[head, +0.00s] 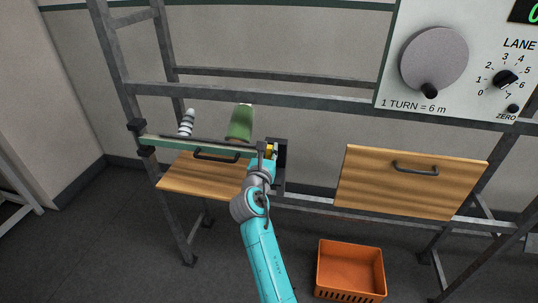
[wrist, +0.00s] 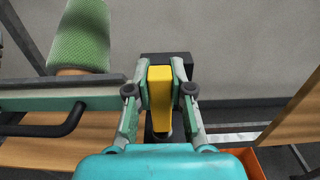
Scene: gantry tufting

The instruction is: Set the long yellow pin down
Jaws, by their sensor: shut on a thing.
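The long yellow pin (wrist: 160,92) stands out between the two fingers of my gripper (wrist: 159,104) in the wrist view, which are shut on it from both sides. In the head view only a small bit of the yellow pin (head: 270,150) shows, at the tip of my gripper (head: 266,155). A dark bracket (head: 282,165) is right beside and behind the pin at the end of the green rail. I cannot tell whether the pin touches it. The pin's lower end is hidden by my wrist.
A green cone of yarn (head: 241,122) and a striped spool (head: 187,122) stand behind the green rail (head: 185,147) at left. An orange crate (head: 350,243) sits on the floor. A control board (head: 465,95) is at upper right.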

